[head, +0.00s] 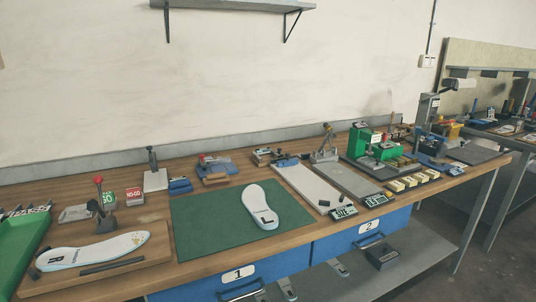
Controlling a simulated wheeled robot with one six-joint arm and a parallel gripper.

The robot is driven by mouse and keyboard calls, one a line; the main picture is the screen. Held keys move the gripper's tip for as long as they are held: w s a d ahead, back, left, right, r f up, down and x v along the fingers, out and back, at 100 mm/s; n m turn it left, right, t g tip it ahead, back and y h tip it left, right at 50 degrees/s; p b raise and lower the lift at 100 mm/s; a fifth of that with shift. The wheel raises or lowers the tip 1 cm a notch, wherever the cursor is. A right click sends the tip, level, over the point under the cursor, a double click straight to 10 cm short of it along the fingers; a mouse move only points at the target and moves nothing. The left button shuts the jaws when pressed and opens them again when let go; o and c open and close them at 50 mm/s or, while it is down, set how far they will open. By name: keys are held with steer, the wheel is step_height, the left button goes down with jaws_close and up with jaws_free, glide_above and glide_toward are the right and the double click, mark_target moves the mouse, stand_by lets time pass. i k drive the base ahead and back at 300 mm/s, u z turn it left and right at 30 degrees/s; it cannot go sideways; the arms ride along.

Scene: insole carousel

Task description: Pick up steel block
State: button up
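I cannot single out a steel block with certainty at this size. A flat grey metal-looking piece (75,213) lies on the left of the wooden bench, beside a green GO block (108,199) and a red NO-GO block (134,195). Several small metal-looking fixtures stand along the back of the bench, too small to tell apart. A dark box-like piece (382,256) is on the lower shelf at the right. My gripper is not in view.
A green mat (190,225) carries a white insole marked L (258,202). An insole marked R (92,250) lies on a wooden board at front left, near an upright red-knobbed lever (102,195). A green tray (22,245) is far left. Grey plates (308,186) and a green machine (362,142) occupy the right.

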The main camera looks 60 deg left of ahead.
mark_target(303, 156)
steer(key=u, duration=0.85)
steer(key=i, duration=0.9)
steer(key=u, duration=0.95)
